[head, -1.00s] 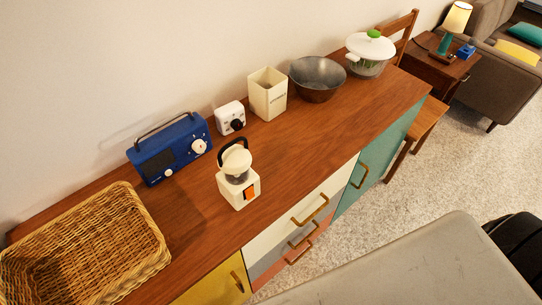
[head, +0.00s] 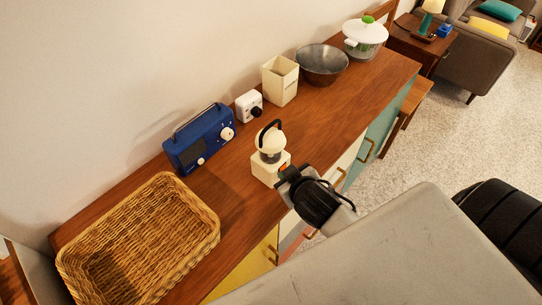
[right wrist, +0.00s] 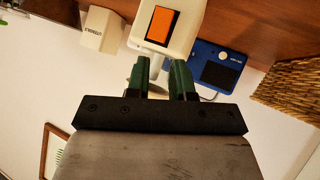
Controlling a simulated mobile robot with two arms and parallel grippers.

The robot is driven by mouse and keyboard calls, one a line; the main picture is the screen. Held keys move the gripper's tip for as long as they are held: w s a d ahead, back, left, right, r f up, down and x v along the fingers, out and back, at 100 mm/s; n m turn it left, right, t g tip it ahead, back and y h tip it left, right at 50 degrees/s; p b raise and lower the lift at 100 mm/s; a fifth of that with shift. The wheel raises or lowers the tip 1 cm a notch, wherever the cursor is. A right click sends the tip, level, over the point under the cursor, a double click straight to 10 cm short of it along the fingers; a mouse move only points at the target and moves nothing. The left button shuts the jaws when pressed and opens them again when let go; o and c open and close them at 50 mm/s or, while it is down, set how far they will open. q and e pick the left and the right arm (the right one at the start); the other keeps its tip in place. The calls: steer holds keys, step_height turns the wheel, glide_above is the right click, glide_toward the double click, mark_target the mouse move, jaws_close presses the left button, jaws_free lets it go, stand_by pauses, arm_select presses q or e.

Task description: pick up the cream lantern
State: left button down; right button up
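The cream lantern (head: 267,164) stands upright on the wooden top of the cabinet, with a dark handle, a rounded top and an orange panel on its front. My right gripper (head: 285,174) is at its front right side in the head view and hides part of the panel. In the right wrist view, which is upside down, the lantern (right wrist: 185,38) is just ahead of the fingers. The right gripper's two green fingers (right wrist: 162,78) are apart, with nothing clamped between them. Contact with the lantern cannot be told. My left gripper is not in view.
A blue radio (head: 200,140), a white timer-like box (head: 249,106) and a cream canister (head: 280,82) stand behind the lantern. A wicker basket (head: 205,237) is at the left. A dark bowl (head: 322,66) and a lidded pot (head: 364,42) are farther right. Bare wood lies right of the lantern.

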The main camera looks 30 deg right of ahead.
steer(key=w+r+t, duration=0.2)
steer(key=r, duration=0.1)
steer(key=w+r+n+t+y, duration=0.1)
steer(key=w+r+t, duration=0.1)
steer(key=r, duration=0.2)
steer(key=w+a+r+n+t+y, duration=0.1)
steer(key=w+r, duration=0.1)
steer(key=r, duration=0.2)
steer(key=shift+r+t, duration=0.25)
steer(key=shift+t, duration=0.15)
steer(key=w+a+r+n+t+y, duration=0.15)
steer(key=a+r+n+y, duration=0.25)
steer(key=r+n+y, duration=0.5)
steer(key=n+g+h, duration=0.3)
steer(key=n+g, duration=0.7)
steer(key=g, duration=0.4)
glide_toward(272, 124)
steer(key=p+x, duration=0.2)
steer(key=x, duration=0.3)
steer(key=shift+a+f, duration=0.15)
steer(key=shift+f, duration=0.05)
steer(key=shift+a+f+p, duration=0.2)
steer(key=shift+p, duration=0.25)
steer(key=p+x, duration=0.1)
steer(key=x, duration=0.3)
steer(key=shift+w+a+f+p, duration=0.1)
steer(key=shift+w+f+p, duration=0.2)
steer(key=shift+p, duration=0.1)
steer(key=shift+s, duration=0.1)
jaws_close()
